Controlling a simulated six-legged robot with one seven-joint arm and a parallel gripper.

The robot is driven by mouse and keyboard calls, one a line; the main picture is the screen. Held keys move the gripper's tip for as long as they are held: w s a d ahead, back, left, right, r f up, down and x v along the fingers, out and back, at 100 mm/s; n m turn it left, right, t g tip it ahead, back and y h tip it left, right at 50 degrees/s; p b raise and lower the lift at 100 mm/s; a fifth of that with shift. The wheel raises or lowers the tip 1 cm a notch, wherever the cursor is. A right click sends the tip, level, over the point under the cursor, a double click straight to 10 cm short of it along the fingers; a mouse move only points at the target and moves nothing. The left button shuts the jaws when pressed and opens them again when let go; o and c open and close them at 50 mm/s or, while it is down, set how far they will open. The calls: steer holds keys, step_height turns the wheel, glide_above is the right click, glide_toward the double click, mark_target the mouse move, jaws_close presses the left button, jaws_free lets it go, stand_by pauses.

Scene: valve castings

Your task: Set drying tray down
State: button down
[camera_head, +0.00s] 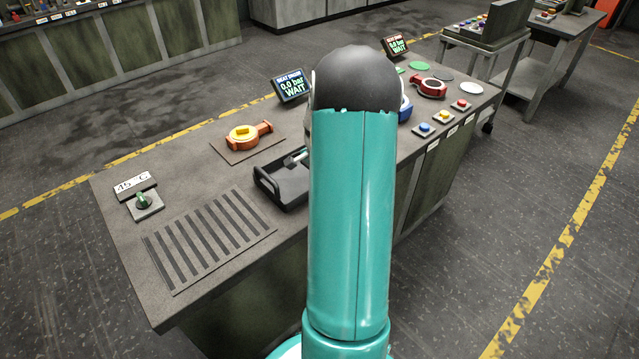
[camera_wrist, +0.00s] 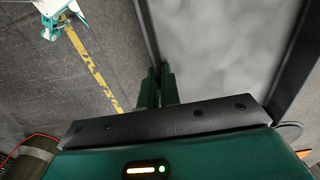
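The drying tray (camera_head: 282,192), a black open tray, is over the front edge of the bench, just left of my arm, which hides its right part. I cannot tell whether it touches the bench top. A small pale and teal piece shows at its far side. In the wrist view a tray wall with a dark rim and grey inside (camera_wrist: 215,50) runs up to my gripper (camera_wrist: 157,85). The two fingers stand close together, one on each side of that wall, shut on it.
A slotted rack (camera_head: 210,238) lies on the bench's near left, beside a green knob (camera_head: 144,201) and a label plate. An orange casting (camera_head: 247,135) sits on a brown mat behind the tray. Coloured buttons and a red casting (camera_head: 430,88) stand right of my arm.

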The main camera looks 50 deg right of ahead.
steer(key=shift+f, duration=0.15)
steer(key=c, duration=1.5)
jaws_free()
steer(key=shift+c, duration=0.2)
step_height(320, 180, up, 14)
